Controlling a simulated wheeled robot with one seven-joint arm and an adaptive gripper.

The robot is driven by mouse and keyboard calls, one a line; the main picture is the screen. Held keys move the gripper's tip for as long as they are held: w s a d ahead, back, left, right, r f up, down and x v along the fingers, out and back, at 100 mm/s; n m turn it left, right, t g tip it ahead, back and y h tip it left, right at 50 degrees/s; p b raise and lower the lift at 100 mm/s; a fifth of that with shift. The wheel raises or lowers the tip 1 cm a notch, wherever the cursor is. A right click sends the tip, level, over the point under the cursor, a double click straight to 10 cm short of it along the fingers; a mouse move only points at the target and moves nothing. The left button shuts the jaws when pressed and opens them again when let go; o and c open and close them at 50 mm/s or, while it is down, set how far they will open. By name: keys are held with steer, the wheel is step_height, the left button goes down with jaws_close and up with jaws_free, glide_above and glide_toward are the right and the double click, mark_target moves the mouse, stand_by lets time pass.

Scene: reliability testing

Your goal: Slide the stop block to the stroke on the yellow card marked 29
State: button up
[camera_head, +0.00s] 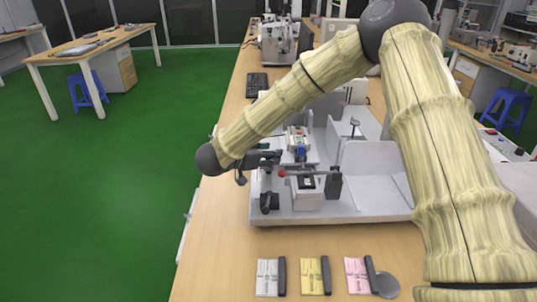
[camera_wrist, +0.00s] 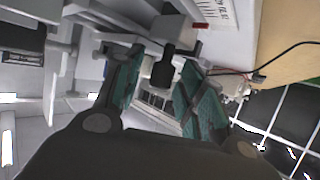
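The yellow card (camera_head: 312,276) lies flat on the table's front part, with small dark marks too small to read. A dark bar lies along its right edge. I cannot tell for sure which part is the stop block; dark blocks stand on the white apparatus (camera_head: 340,211), one at its front middle (camera_head: 333,183). My gripper (camera_head: 273,157) is over the apparatus's left side, well behind the cards. In the wrist view its teal-padded fingers (camera_wrist: 158,92) are apart. A dark knob-like part (camera_wrist: 163,70) shows in the gap, with no clear contact.
A white card (camera_head: 267,278) and a pink card (camera_head: 356,275) lie either side of the yellow one, each with a dark bar. A grey disc (camera_head: 388,285) lies at the right. A red-ended lever (camera_head: 283,173) sticks out below my gripper. Bare table lies left of the cards.

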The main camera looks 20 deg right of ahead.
jaws_close()
steer(key=shift+r, duration=0.1)
steer(key=shift+s+a+r+p, duration=0.1)
steer(key=shift+s+p, duration=0.25)
steer(key=shift+p, duration=0.45)
steer(key=shift+s+f, duration=0.2)
jaws_free()
steer(key=shift+a, duration=0.1)
